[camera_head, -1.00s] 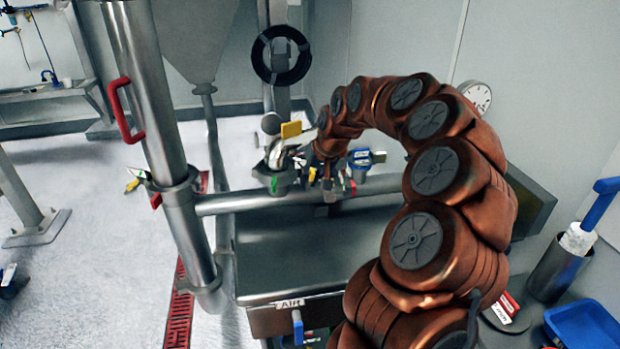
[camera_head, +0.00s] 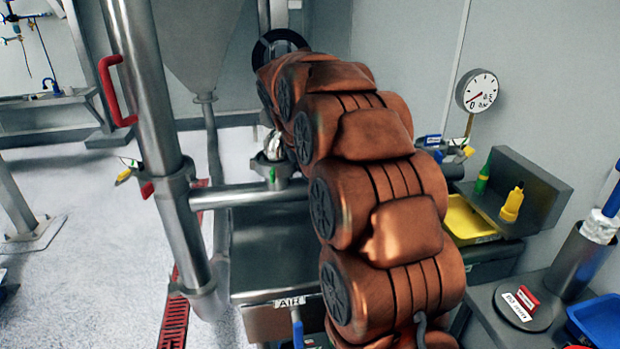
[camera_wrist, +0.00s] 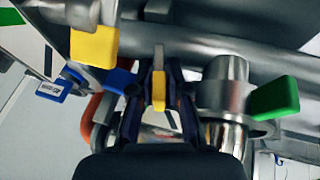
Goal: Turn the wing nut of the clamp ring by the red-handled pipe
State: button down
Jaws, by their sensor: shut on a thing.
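The pipe (camera_head: 150,100) with a red handle (camera_head: 115,92) stands upright at the left in the head view. A clamp ring (camera_head: 178,187) surrounds it, with a small red part (camera_head: 147,190) at its left side. My gripper (camera_wrist: 159,88) shows in the wrist view, its dark fingers shut on a small yellow-tipped piece (camera_wrist: 158,90). I cannot tell whether this piece is the wing nut. In the head view my arm hides the gripper. A metal fitting (camera_head: 270,170) with a green part sits beside the arm on the horizontal pipe.
In the wrist view a yellow block (camera_wrist: 94,46) and a blue tag (camera_wrist: 54,91) are left of my fingers, and a green handle (camera_wrist: 274,98) is right. A gauge (camera_head: 478,91) and a yellow tray (camera_head: 468,221) are right of my arm in the head view.

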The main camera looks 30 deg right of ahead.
jog(key=n+g+h+b, duration=0.1)
jog(key=h+b, duration=0.2)
jog(key=h, duration=0.1)
jog(key=shift+w+a+f+b, duration=0.1)
jog(key=shift+b, duration=0.25)
jog(key=shift+g+h, duration=0.3)
jog(key=shift+h, duration=0.1)
jog(key=c, duration=1.3)
grip_release()
jog(key=shift+o, duration=0.2)
jog(key=v, duration=1.2)
